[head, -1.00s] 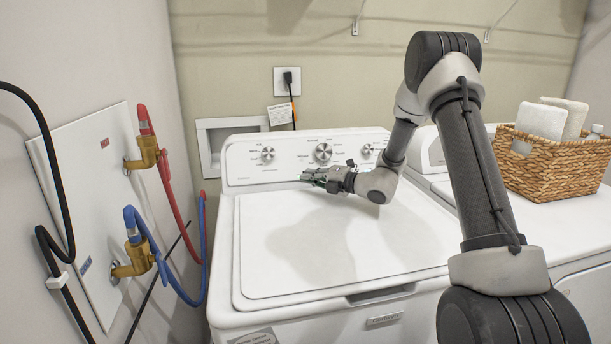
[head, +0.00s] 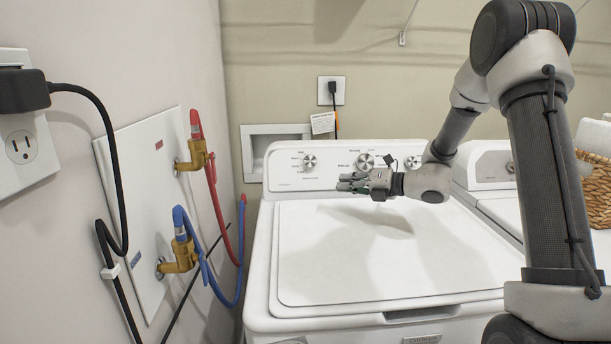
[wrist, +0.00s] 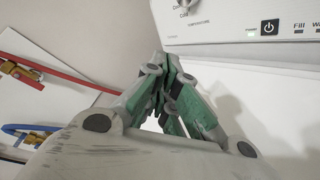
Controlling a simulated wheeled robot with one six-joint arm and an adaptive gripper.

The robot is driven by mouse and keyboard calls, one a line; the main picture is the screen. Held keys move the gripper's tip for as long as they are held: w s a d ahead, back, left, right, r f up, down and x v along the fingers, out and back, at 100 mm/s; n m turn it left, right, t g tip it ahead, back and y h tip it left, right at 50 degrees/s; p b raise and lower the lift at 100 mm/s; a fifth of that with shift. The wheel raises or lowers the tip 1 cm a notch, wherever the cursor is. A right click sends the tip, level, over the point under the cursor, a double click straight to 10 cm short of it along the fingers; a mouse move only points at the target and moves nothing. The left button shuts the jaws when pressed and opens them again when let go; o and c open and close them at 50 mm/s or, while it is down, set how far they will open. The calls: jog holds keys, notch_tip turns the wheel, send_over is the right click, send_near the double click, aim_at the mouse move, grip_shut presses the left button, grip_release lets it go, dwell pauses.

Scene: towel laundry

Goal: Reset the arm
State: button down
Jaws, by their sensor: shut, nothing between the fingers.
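My gripper (head: 352,183) is shut and empty. It hangs above the back part of the white washer's closed lid (head: 400,250), in front of the control panel (head: 335,165), and points left in the head view. In the wrist view its green and grey fingers (wrist: 165,72) meet at the tips. The washer's panel with a power button (wrist: 270,27) shows at the upper right of that view. My arm reaches in from the right side of the head view.
Red and blue hoses hang from brass valves (head: 183,252) on the left wall panel (head: 140,215). A black cable runs from an outlet (head: 20,145). A wicker basket (head: 597,190) with white towels stands at the right edge. The space above the front of the lid is clear.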

jog(key=s+r+n+g+h, duration=0.2)
jog(key=s+r+n+g, duration=0.1)
jog(key=s+n, duration=0.7)
jog(key=s+r+n+g+h, duration=0.1)
jog(key=s+r+n+g, duration=0.2)
jog(key=s+n, duration=0.7)
jog(key=s+d+r+n+t+h, duration=0.1)
jog(key=s+d+r+n+h, duration=0.1)
jog(key=s+d+n+h, duration=0.7)
jog(key=s+d+n, duration=0.7)
jog(key=s+d, duration=0.2)
jog(key=shift+s+d+r+h, duration=0.15)
jog(key=shift+s+r+h, duration=0.1)
jog(key=shift+r+h, duration=0.15)
